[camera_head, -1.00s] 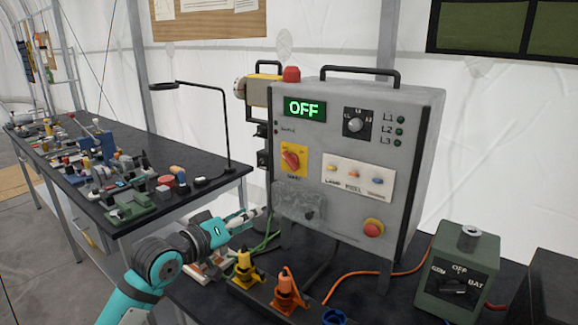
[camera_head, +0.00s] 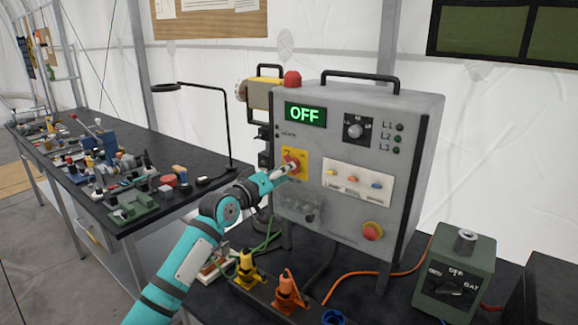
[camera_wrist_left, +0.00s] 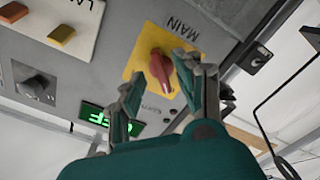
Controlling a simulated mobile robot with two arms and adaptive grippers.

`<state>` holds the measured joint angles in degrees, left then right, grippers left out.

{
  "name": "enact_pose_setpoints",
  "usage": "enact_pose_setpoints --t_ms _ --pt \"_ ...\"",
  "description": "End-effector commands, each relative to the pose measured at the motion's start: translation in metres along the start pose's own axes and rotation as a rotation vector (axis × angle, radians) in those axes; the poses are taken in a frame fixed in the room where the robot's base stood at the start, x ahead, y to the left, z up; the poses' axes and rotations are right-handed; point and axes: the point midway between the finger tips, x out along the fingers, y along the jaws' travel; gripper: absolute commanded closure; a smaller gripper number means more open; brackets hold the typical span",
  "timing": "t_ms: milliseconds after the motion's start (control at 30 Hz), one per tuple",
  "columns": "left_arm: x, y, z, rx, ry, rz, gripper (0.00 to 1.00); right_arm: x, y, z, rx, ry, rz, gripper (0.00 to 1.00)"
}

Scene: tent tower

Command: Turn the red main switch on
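The red main switch (camera_wrist_left: 161,71) is a rotary knob on a yellow plate (camera_wrist_left: 138,57) marked MAIN. In the head view the switch (camera_head: 291,164) is on the front of the grey control box (camera_head: 330,225), partly covered by my gripper. My left gripper (camera_head: 282,172) is at the switch; in the wrist view its open fingers (camera_wrist_left: 157,74) stand on either side of the knob. I cannot tell whether they touch it. The green display (camera_head: 305,113) on the box reads OFF. My right gripper is not in view.
A row of small switches (camera_head: 353,180), a black dial (camera_head: 355,127) and a red stop button (camera_head: 372,231) are on the same panel. Yellow and orange plugs (camera_head: 287,290) stand below. A green battery box (camera_head: 457,275) is at right, a cluttered bench (camera_head: 190,165) at left.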

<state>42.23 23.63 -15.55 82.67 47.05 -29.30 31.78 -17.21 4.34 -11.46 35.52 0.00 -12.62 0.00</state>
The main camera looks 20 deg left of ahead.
Motion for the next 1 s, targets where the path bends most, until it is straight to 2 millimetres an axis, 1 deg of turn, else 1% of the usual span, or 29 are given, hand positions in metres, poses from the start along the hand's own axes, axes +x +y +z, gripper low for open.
enact_pose_setpoints --t_ms 33,100,200,333,567,600,800,867,1000 --pt "0.007 0.001 -0.001 -0.003 -0.001 0.0 0.65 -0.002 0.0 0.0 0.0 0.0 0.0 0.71" --pt "0.015 0.001 -0.001 -0.003 0.0 0.001 0.65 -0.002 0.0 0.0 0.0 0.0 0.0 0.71" --pt "0.022 0.001 0.0 -0.002 -0.001 0.001 0.65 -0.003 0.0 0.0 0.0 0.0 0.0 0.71" --pt "0.026 0.0 0.0 -0.001 0.0 0.0 0.65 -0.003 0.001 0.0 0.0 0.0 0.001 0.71" --pt "0.027 0.0 0.0 -0.001 0.0 0.0 0.65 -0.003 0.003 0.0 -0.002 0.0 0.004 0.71" --pt "0.027 0.0 0.0 -0.001 0.0 0.0 0.67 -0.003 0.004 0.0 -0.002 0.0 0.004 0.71" --pt "0.027 0.0 0.0 -0.001 0.0 0.0 0.93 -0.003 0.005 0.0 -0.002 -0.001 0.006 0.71" --pt "0.027 0.0 0.0 -0.001 0.0 0.0 1.0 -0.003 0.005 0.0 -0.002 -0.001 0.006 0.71" --pt "0.027 0.0 0.0 -0.001 0.0 0.0 1.0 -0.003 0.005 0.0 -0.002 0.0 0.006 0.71"
